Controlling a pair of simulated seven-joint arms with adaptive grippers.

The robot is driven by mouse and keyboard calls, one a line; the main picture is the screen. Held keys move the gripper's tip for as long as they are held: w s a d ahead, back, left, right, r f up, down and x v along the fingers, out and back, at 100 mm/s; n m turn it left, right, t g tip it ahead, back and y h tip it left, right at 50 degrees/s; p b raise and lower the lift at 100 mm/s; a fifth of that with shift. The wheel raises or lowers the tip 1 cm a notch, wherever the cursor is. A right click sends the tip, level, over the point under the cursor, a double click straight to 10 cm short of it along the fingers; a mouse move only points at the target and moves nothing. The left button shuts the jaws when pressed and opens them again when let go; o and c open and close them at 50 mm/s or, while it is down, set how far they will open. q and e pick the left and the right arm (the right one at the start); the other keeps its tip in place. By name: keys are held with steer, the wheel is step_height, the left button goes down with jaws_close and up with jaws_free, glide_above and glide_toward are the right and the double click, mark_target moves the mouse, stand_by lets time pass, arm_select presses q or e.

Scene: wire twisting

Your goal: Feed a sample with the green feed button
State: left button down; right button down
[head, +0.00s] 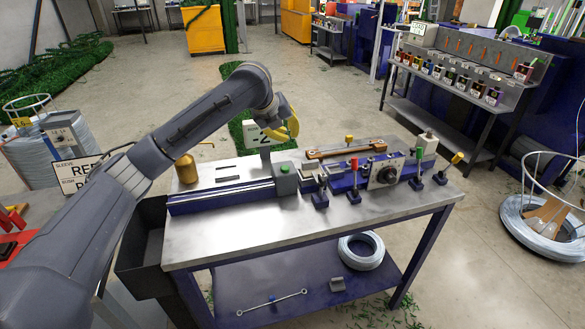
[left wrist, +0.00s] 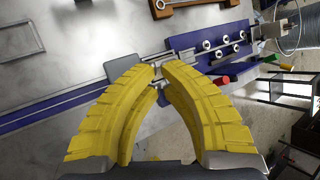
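The green feed button (head: 284,168) sits on top of a grey block (head: 286,181) at the right end of the blue rail on the bench in the head view. My left gripper (head: 293,127) hangs above and slightly behind the button, clear of it. In the left wrist view its yellow fingers (left wrist: 160,70) arch together with their tips meeting, and nothing shows between them. A grey block (left wrist: 121,67) lies just beyond the left finger there. I cannot make out the green button in that view. My right gripper is not in view.
Red-, green- and yellow-topped levers (head: 354,164) stand right of the block, near a dial (head: 387,174). A brass cylinder (head: 186,168) stands at the bench's left. A wooden-brown tool (head: 345,150) lies at the back. The bench's front strip (head: 300,222) is clear.

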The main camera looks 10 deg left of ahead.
arm_select(q)
steer(key=shift+w+a+r, duration=0.2)
steer(key=shift+r, duration=0.05)
steer(key=shift+f, duration=4.4)
steer(key=shift+f, duration=0.95)
steer(key=shift+r, duration=0.9)
steer(key=shift+r, duration=0.2)
steer(key=shift+r, duration=2.35)
